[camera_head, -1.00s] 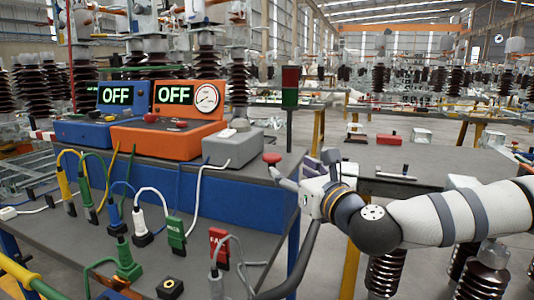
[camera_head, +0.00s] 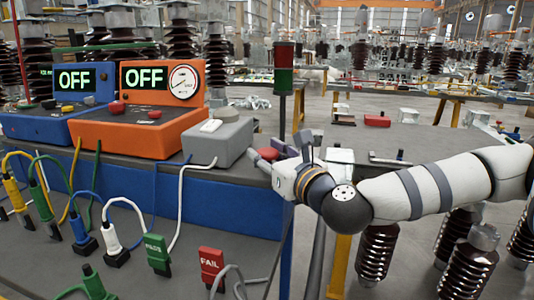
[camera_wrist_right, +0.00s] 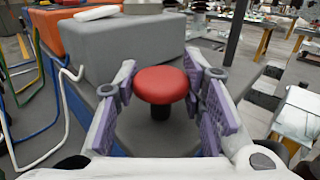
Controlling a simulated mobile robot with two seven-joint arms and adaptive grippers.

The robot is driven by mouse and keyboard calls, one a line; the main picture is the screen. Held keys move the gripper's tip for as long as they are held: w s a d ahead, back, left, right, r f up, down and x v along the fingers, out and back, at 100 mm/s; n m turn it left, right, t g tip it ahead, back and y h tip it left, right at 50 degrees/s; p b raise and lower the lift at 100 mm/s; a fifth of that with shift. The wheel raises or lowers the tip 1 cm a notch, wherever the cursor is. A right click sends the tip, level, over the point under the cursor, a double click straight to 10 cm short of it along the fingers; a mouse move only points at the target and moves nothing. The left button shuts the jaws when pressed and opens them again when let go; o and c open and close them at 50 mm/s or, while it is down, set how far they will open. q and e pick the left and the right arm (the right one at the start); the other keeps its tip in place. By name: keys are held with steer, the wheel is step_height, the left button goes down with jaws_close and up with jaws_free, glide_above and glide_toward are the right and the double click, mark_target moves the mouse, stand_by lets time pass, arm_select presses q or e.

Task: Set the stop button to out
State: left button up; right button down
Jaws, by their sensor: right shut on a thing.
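The stop button is a red mushroom head (camera_head: 268,154) on a dark stem, at the right end of the grey bench top in the head view. In the right wrist view the red head (camera_wrist_right: 161,84) sits between the purple finger pads of my right gripper (camera_wrist_right: 160,95). My right gripper (camera_head: 284,155) is shut on the button, which partly hides behind the fingers in the head view. Whether the button stands in or out cannot be told. My left gripper is not in view.
A grey box (camera_head: 218,138) stands just left of the button. Orange (camera_head: 125,132) and blue (camera_head: 52,122) units showing OFF stand farther left. Cables and plugs, including a red FAIL plug (camera_head: 211,265), lie in front. A signal post (camera_head: 284,78) rises behind the button.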

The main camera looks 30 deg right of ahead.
mark_target(268, 151)
steer(key=shift+d+r+p, duration=0.1)
steer(key=shift+r+p, duration=0.35)
steer(key=shift+r, duration=0.8)
steer(key=shift+w+f, duration=0.1)
steer(key=shift+f, duration=0.05)
steer(key=c, duration=1.3)
jaws_free()
steer(key=o, duration=0.3)
steer(key=shift+f, duration=0.1)
step_height(268, 151, up, 10)
steer(key=shift+r, duration=0.1)
